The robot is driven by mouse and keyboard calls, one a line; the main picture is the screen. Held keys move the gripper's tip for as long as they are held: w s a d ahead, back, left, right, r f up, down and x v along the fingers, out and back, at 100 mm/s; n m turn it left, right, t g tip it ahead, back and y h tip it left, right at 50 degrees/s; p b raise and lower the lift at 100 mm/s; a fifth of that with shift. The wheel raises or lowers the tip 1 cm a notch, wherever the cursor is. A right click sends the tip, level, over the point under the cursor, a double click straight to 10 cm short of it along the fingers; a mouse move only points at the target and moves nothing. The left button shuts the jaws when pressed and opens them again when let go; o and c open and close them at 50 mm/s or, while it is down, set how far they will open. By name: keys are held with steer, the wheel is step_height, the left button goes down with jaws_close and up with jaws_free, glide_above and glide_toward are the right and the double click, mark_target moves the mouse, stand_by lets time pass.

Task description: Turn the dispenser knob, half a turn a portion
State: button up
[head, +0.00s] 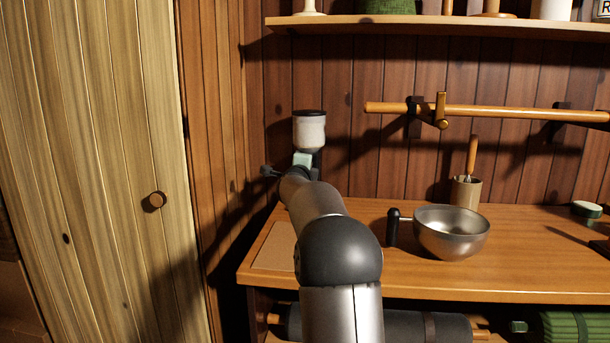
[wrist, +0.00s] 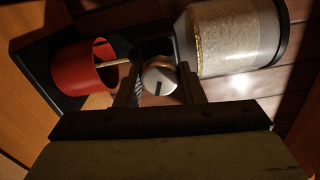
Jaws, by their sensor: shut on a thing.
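The dispenser (head: 309,132) stands at the back left end of the counter, with a pale-filled clear hopper under a dark lid. In the wrist view its hopper (wrist: 238,38) shows at upper right, filled with pale grains. The silver round knob (wrist: 160,75) has a dark mark on its face. My gripper (wrist: 160,82) is shut on the knob, one finger on each side. A red cup (wrist: 72,68) lies at left in the wrist view, on the dispenser's dark base, with a light rod-like piece at its mouth. In the head view my arm hides the knob and cup.
A steel bowl (head: 452,236) stands on the wooden counter (head: 350,212), right of my arm. Behind it is a utensil pot (head: 466,192). A wooden rail (head: 490,112) runs along the wall above, below a shelf (head: 440,27). The wall closes in on the left.

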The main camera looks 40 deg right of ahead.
steer(key=m+b, duration=0.6)
steer(key=m, duration=0.7)
stand_by(0.5)
steer(key=o, duration=1)
